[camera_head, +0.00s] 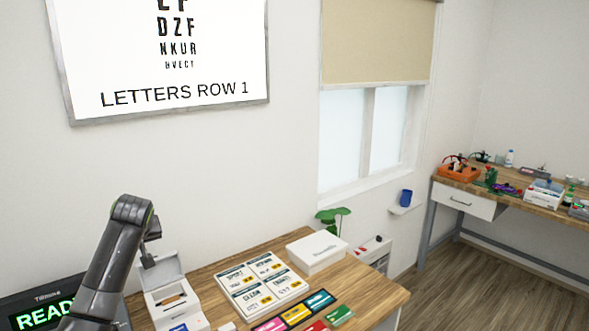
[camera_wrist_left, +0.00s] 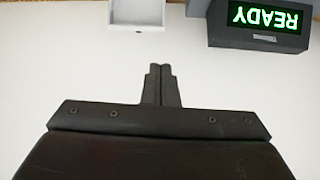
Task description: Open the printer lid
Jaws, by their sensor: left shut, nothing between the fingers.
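A white box-shaped device (camera_head: 178,309) stands at the left of the wooden table, with a white panel (camera_head: 161,271) raised at its back and a brown and orange piece inside. It may be the printer with its lid up; I cannot tell for certain. My left gripper (camera_wrist_left: 160,70) is shut and empty in the wrist view, with only pale surface behind its fingertips. In the head view my left arm bends over at the left, and a dark part of it is by the raised panel; whether they touch is unclear. My right gripper is not in view.
A dark unit with a green READY screen (camera_head: 45,315) stands at far left; it also shows in the wrist view (camera_wrist_left: 262,40). A card board (camera_head: 247,265), colored cards (camera_head: 295,314) and a closed white box (camera_head: 317,252) occupy the table. A cluttered bench (camera_head: 545,197) stands right.

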